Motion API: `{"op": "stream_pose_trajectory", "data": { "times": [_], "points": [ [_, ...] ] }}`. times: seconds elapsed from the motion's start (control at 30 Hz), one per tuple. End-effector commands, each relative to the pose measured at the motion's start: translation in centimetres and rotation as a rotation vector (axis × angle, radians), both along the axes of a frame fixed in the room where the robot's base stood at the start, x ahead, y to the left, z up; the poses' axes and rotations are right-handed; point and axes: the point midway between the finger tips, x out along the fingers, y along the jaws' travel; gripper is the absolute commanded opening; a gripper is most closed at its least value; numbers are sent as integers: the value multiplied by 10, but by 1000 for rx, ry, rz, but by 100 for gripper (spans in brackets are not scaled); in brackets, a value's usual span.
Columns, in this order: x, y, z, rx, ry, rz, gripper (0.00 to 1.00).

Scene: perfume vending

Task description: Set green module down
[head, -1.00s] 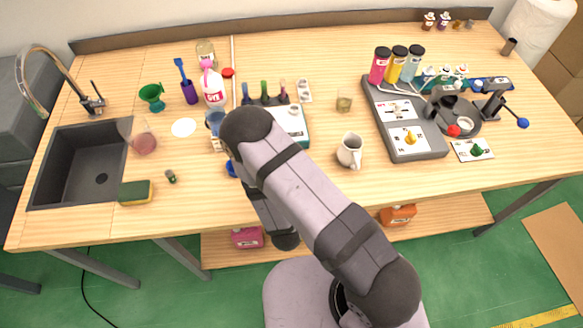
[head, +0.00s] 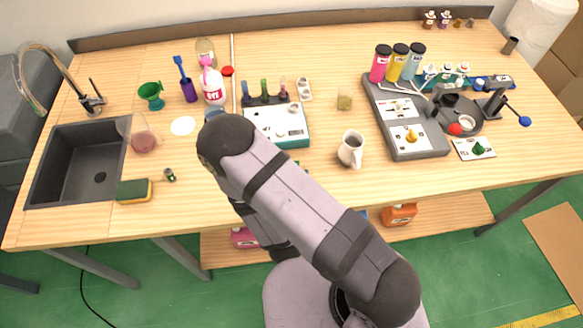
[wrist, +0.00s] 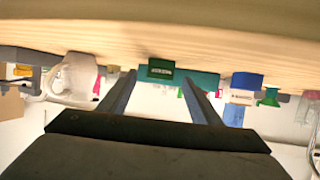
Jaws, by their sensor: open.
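The green module (wrist: 160,70) is a small dark green block with a pale label. In the wrist view, which appears upside down, it seems to rest on the wooden tabletop in front of a teal-edged device. My gripper (wrist: 157,84) is open, with one finger on each side of the module's place in the picture and visible space beside it. Whether the fingers still reach around it in depth, I cannot tell. In the head view my arm hides the gripper and most of the area around the module.
The white and teal device (head: 278,125) stands behind my arm. A white pitcher (head: 351,150) stands to the right, and a grey dispensing station (head: 418,148) beyond it. The sink (head: 80,165) and a sponge (head: 134,190) are left.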

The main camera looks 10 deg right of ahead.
Motion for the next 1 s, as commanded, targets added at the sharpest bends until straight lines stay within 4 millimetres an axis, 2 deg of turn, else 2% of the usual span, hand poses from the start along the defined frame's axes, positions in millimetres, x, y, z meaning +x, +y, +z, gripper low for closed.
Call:
{"op": "stream_pose_trajectory", "data": {
  "times": [0.2, 0.53, 1.0],
  "points": [
    [-10, 2, 10, -3, 5, 3, 58],
    [-22, 2, 6, -2, 0, 4, 58],
    [-2, -2, -3, 0, -1, 1, 58]
  ]
}}
